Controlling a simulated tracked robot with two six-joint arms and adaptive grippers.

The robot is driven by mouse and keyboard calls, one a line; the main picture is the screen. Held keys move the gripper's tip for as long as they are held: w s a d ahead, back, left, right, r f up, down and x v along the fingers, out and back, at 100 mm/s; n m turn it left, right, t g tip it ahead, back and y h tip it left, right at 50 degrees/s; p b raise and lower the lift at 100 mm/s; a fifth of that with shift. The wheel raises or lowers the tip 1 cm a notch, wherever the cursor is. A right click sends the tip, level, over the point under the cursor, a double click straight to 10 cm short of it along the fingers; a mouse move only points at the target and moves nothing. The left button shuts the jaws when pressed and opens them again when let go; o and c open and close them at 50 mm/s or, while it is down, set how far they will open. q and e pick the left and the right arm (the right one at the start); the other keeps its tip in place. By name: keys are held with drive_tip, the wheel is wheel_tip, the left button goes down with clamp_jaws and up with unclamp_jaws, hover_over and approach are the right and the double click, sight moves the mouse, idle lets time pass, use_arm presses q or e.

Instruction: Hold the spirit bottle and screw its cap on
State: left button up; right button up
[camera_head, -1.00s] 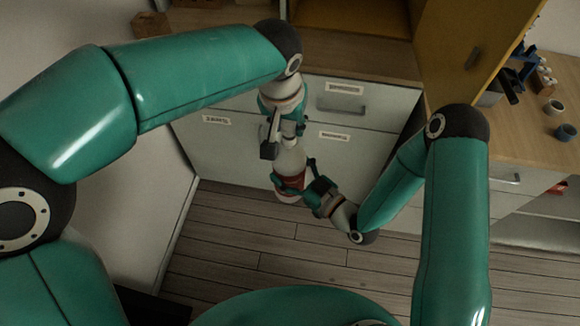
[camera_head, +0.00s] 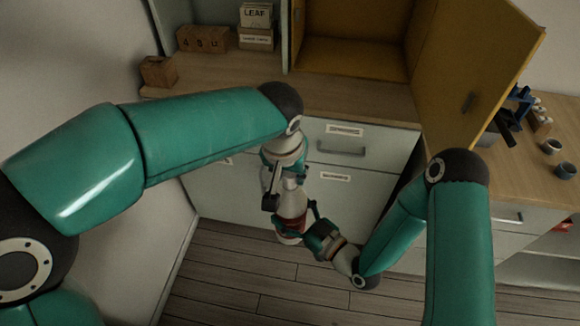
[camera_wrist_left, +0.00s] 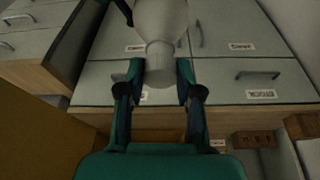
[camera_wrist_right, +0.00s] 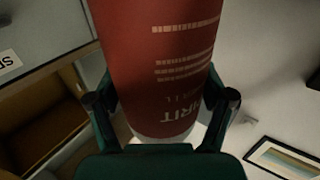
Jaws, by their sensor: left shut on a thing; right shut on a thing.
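The spirit bottle (camera_head: 291,222) is pale with a red label and stands roughly upright in the air in front of the drawers. My right gripper (camera_wrist_right: 160,105) is shut on its body, one finger on each side of the red label (camera_wrist_right: 160,50). My left gripper (camera_wrist_left: 160,78) comes down from above and is shut on the pale cap (camera_wrist_left: 160,62) at the bottle's neck. The cap lines up with the bottle's shoulder (camera_wrist_left: 160,18) and seems to touch the neck. How far it is screwed on I cannot tell. In the head view my left gripper (camera_head: 280,188) hides most of the cap.
A drawer cabinet (camera_head: 350,190) stands close behind the bottle. Its wooden top (camera_head: 210,72) holds small boxes (camera_head: 203,39) at the left. An open yellow cupboard door (camera_head: 480,60) juts out at the right. Below is bare plank floor.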

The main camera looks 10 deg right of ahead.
use_arm(q)
drive_tip(key=shift+f, duration=0.65)
idle(0.5)
